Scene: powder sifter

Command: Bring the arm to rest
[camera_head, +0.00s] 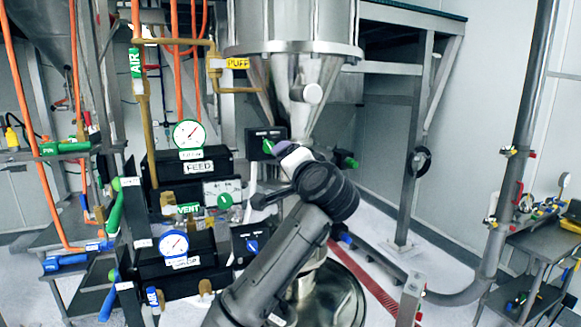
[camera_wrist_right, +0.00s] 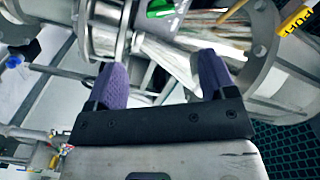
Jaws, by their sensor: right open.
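My right arm (camera_head: 275,255) rises from the bottom middle of the head view in front of the sifter. Steel parts of the machine lie behind the fingers; the exact gap cannot be told. My left gripper is in neither view.
The steel hopper (camera_head: 300,75) hangs behind the wrist. Left stand black valve blocks with gauges (camera_head: 189,134), labels and orange hoses. A steel frame (camera_head: 418,140) stands to the right, then a vertical pipe (camera_head: 520,130) and a small bench (camera_head: 540,245). Floor between is partly free.

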